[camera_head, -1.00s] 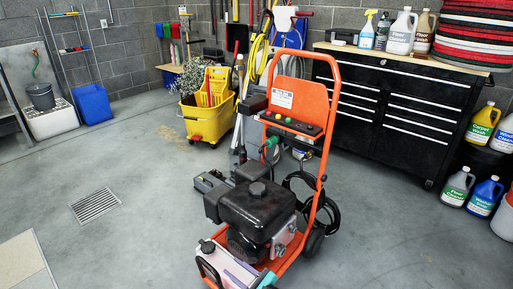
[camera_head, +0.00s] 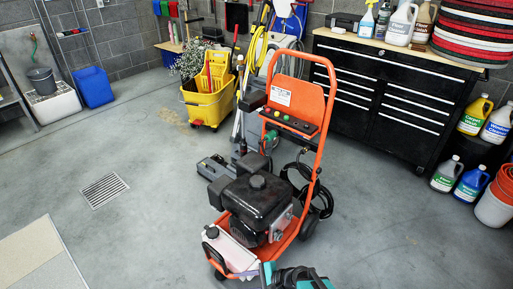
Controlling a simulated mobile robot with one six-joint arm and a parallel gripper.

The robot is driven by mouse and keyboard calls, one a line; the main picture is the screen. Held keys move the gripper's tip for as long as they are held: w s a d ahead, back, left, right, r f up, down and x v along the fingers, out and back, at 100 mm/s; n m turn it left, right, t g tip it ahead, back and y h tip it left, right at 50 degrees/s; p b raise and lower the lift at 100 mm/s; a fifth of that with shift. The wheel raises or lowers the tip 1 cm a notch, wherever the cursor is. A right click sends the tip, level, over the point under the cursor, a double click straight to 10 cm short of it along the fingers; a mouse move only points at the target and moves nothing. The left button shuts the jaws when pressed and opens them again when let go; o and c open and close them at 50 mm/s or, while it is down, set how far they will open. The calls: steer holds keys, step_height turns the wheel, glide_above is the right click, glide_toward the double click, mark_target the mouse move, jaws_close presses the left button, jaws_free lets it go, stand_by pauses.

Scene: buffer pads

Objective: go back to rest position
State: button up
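My gripper is not clearly seen in the head camera view. A teal and dark object (camera_head: 297,278) is cut off by the bottom edge, in front of the orange wheeled machine. I cannot tell what it is or whether it belongs to my arm. A tall stack of red, black and white buffer pads (camera_head: 468,30) sits at the upper right on the wooden cabinet top.
The orange machine (camera_head: 305,130) with a black engine stands in the middle. Behind it are a yellow mop bucket (camera_head: 207,108) and a black drawer cabinet (camera_head: 395,100). Bottles (camera_head: 442,177) and an orange bucket (camera_head: 492,207) stand right. The left floor is mostly clear around a drain (camera_head: 103,190).

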steer(key=s+d+f+n+g+h+p, duration=0.1)
steer(key=s+d+n+g+h+p, duration=0.1)
steer(key=s+d+n+h, duration=0.3)
steer(key=s+d+f+n+g+h+p, duration=0.2)
steer(key=s+d+n+g+h, duration=0.3)
steer(key=s+d, duration=0.6)
steer(key=d+n+h+p, duration=0.1)
steer(key=d+n, duration=0.1)
steer(key=d, duration=0.4)
steer(key=shift+d+f+n+g+h, duration=0.15)
steer(key=shift+f+n+g+h, duration=0.15)
steer(key=shift+n, duration=0.1)
